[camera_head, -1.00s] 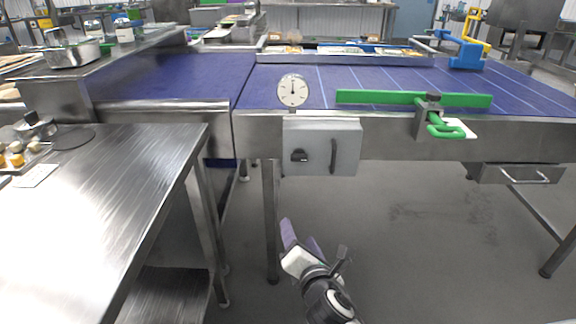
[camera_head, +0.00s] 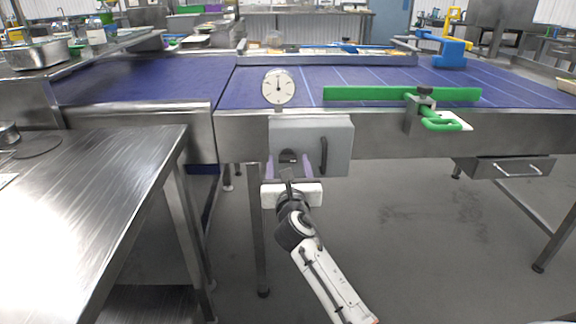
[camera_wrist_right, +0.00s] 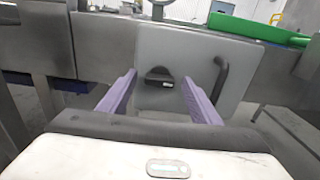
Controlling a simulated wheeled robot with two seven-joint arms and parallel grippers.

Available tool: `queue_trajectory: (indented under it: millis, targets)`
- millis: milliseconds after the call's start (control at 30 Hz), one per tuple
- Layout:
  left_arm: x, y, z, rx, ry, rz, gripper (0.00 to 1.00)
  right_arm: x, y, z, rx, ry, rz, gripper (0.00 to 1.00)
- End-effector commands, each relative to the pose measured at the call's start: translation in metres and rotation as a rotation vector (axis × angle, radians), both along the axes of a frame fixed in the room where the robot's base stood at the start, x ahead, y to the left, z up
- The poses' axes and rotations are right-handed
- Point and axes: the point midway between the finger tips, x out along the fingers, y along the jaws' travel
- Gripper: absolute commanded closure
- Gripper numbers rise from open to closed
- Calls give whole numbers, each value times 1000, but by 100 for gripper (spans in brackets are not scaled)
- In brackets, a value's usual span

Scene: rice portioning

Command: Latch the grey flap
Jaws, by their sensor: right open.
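The grey flap (camera_head: 337,150) is a square panel on the front of the conveyor frame, below the round dial. It carries a dark latch knob (camera_wrist_right: 158,76) left of centre and a dark upright bar handle (camera_wrist_right: 220,78) on its right. My right gripper (camera_head: 287,162) is in front of the flap, its two purple fingers open on either side of the knob. In the right wrist view the fingers point at the flap with the knob between them; I cannot tell whether they touch it. My left gripper is not in view.
A white dial (camera_head: 278,87) stands above the flap. A green bar with a clamp (camera_head: 424,104) sits to the right on the conveyor edge. A steel table (camera_head: 92,190) is at left, a drawer (camera_head: 505,167) at right. The floor below the flap is open.

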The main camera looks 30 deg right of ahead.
Motion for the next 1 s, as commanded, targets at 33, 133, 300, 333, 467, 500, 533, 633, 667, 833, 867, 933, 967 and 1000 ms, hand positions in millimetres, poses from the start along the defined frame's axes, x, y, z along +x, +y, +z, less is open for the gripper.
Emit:
queue_trajectory:
  millis: [33, 133, 300, 333, 467, 500, 533, 633, 667, 833, 867, 933, 967, 1000]
  targets:
    - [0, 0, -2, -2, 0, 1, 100, 4, -3, -1, 0, 0, -1, 42]
    - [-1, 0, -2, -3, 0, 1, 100, 8, -5, 0, 0, 0, 0, 42]
    - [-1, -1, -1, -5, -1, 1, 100, 9, -6, 0, 0, 0, 0, 42]
    - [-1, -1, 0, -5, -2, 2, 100, 9, -6, 0, 0, 0, 0, 42]
    - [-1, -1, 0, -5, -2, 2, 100, 9, -6, 0, 0, 0, 0, 52]
    - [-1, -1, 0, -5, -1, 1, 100, 9, -5, 0, 0, 0, 0, 59]
    - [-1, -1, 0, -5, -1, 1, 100, 9, -5, 0, 0, 0, 0, 64]
    - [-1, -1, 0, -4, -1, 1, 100, 9, -5, 0, 0, 0, 0, 81]
    - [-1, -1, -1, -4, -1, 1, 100, 9, -5, 0, 0, 0, 0, 84]
    - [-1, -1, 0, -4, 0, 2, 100, 9, -5, 0, 8, -4, 0, 83]
    - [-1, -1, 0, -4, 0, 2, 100, 9, -5, 0, 12, -6, 0, 83]
    - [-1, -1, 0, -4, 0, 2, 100, 8, -6, 0, 25, -14, 0, 83]
    - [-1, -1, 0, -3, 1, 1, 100, 8, -6, 0, 34, -20, 0, 83]
    - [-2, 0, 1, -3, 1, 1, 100, 8, -5, 0, 47, -27, 0, 83]
